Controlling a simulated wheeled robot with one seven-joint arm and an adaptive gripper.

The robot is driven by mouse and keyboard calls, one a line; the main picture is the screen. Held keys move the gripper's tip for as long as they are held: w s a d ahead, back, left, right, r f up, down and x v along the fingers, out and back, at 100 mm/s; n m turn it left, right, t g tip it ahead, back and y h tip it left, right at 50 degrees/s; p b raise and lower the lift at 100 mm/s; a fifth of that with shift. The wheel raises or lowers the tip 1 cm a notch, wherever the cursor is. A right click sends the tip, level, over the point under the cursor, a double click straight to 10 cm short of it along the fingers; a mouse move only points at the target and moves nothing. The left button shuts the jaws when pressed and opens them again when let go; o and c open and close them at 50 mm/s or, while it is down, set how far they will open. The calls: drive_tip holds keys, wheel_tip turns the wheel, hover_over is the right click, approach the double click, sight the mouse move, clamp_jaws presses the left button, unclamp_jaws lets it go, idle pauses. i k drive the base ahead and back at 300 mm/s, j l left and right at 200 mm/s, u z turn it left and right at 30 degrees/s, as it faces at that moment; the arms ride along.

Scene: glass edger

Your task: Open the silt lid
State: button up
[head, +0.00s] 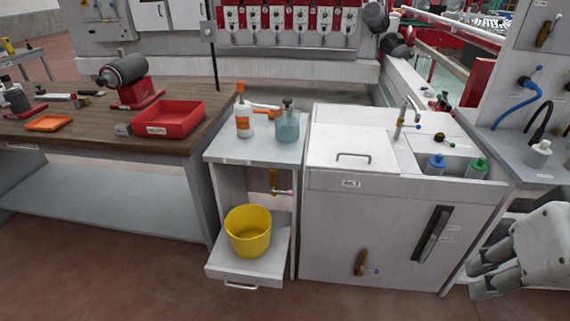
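The silt lid is most likely the flat white lid (330,142) on the left part of the top of the white sink cabinet (330,235). It lies flat and looks closed. A metal bar handle (353,156) stands near its front edge. A small label, too small to read surely, is on the cabinet front below it. My gripper (480,278) is at the lower right, in front of the right-hand bench and well away from the lid. It appears to touch nothing; its finger gap is unclear.
A tap (405,118) stands right of the lid, beside an open basin with a blue-capped bottle (435,164) and a green-capped bottle (476,168). Left are two bottles on a grey stand, and a yellow bucket (248,231) on a pulled-out shelf. The lid's top is clear.

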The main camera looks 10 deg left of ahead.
sight(340, 147)
drive_tip(key=i+j, duration=0.15)
drive_tip(key=i, duration=0.4)
drive_tip(key=i+j, duration=0.15)
drive_tip(key=i, duration=0.4)
drive_tip(key=j+u, duration=0.05)
